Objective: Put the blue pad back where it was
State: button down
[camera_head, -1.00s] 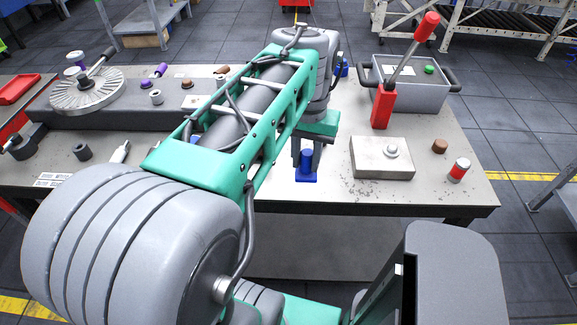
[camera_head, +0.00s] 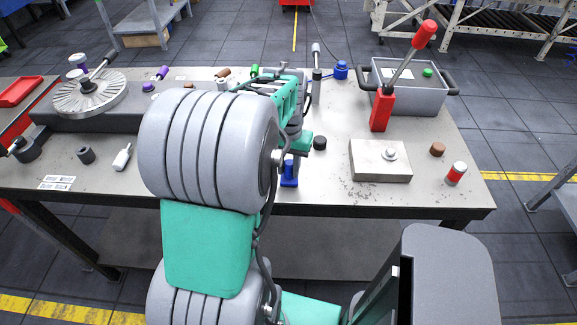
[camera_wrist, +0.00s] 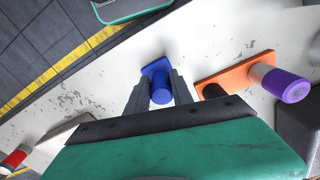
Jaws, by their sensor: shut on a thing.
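The blue pad (camera_head: 289,176) is upright near the front edge of the table, left of the metal block. It also shows in the wrist view (camera_wrist: 155,69) as a flat blue plate with a round blue grip. My gripper (camera_wrist: 161,88) has one finger on each side of the grip and is shut on it. In the head view my arm hides most of the gripper. I cannot tell whether the pad touches the table. An orange plate (camera_wrist: 232,78) with a white and purple cylinder lies right of the pad in the wrist view.
A metal block (camera_head: 380,160), a red-handled lever (camera_head: 383,107) and a grey bin (camera_head: 425,98) stand on the right. A blue knobbed thing (camera_head: 341,71) is at the back. The finned disc (camera_head: 90,94) is on the left. Bare tabletop (camera_head: 240,198) shows along the front edge.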

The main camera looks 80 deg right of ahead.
aim_at(289, 164)
jog(key=c, duration=1.1)
grip_release()
jog(key=shift+f, duration=0.1)
notch_tip(289, 164, up, 12)
jog(key=w+a+n, duration=0.2)
jog(key=w+a, duration=0.1)
jog(key=w, duration=0.4)
jog(key=w+a+n, duration=0.3)
jog(key=w+a, duration=0.1)
jog(key=w, duration=0.2)
jog(key=w+a+f+n+t+h, duration=0.15)
jog(key=w+a+n, duration=0.35)
jog(key=w+a, duration=0.55)
jog(key=a+f+n, duration=0.1)
jog(key=a+n, duration=0.2)
jog(key=a, duration=0.4)
jog(key=w+a+f+n+t+y, duration=0.1)
jog(key=a+f+n, duration=0.1)
jog(key=a, duration=0.6)
jog(key=w+a+f+n+t, duration=0.1)
jog(key=a+n, duration=0.2)
jog(key=a, duration=0.5)
jog(key=shift+a+f+n+y+b, duration=0.1)
jog(key=shift+f+n+y+b, duration=0.15)
jog(key=shift+n+b, duration=0.1)
